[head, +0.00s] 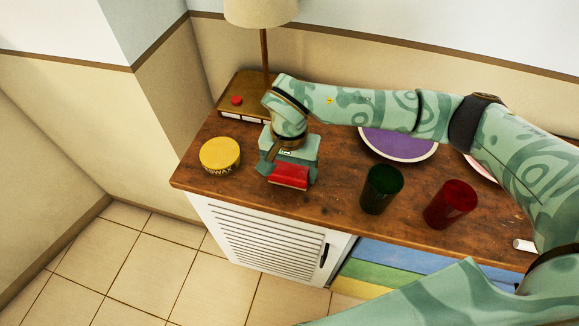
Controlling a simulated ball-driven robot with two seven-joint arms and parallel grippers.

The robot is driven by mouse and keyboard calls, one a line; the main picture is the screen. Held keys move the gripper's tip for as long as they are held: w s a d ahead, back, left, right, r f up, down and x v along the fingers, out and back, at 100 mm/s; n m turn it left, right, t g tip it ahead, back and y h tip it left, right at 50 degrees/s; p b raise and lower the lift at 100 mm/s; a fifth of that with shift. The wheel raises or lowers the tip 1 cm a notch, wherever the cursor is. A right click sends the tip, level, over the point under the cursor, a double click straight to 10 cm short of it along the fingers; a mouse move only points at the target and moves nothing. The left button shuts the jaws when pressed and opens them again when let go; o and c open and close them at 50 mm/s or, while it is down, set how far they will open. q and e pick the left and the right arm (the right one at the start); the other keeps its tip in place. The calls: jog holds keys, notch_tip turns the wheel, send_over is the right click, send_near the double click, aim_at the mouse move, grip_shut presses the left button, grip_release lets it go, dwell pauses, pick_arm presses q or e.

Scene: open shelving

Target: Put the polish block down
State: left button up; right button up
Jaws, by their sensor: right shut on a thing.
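The polish block, a red block (289,177), is in my right gripper (287,168) over the left part of the wooden cabinet top (325,200). The gripper points down and is shut on the block, and its body hides part of it. The block is at or just above the wood; I cannot tell whether it touches. My left gripper is out of view.
A yellow beeswax tin (220,154) stands left of the gripper. A dark green cup (381,189) and a dark red cup (450,204) stand to the right. A purple plate (399,145) lies behind them. A lamp (262,14) stands at the back.

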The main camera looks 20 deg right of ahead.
aim_at(290, 168)
jog(key=shift+f, duration=0.15)
jog(key=o, duration=0.8)
notch_tip(290, 168, up, 12)
jog(key=p, duration=0.3)
jog(key=shift+s, duration=0.1)
